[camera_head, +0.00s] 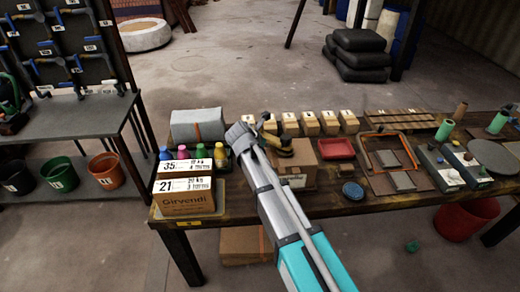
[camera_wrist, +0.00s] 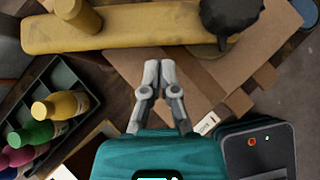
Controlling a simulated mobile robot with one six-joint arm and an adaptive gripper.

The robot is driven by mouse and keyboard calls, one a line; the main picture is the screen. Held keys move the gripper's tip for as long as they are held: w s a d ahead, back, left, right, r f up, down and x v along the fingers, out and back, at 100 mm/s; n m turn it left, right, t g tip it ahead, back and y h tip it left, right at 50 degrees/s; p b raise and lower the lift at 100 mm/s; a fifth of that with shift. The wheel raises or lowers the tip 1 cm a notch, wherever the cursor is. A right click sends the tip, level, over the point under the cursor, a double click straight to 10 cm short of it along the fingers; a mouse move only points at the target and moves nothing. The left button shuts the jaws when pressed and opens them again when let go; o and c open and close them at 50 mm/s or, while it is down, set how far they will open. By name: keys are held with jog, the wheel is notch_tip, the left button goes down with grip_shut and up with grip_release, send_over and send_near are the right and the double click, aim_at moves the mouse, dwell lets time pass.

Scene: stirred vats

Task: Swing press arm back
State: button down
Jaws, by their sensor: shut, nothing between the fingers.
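The press arm is a yellow bar (camera_wrist: 125,28) across the top of the wrist view, with a yellow post at its left and a dark round knob (camera_wrist: 230,18) at its right end. In the head view the yellow and black press arm (camera_head: 279,143) shows partly behind my gripper, above a cardboard box (camera_head: 298,172). My gripper (camera_wrist: 160,66) is shut and empty. In the wrist view its tips lie just below the bar's lower edge, left of the knob. Whether they touch the bar cannot be told. My arm hides part of the box.
Colored bottles (camera_wrist: 58,106) stand in a dark tray left of my gripper. A labelled carton (camera_head: 184,197) is at the table's front left. A grey roll (camera_head: 197,124), several small boxes (camera_head: 310,123) and a red tray (camera_head: 336,148) stand around the press arm.

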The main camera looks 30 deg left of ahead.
jog(key=shift+w+d, duration=0.1)
jog(key=shift+w, duration=0.5)
dwell(0.3)
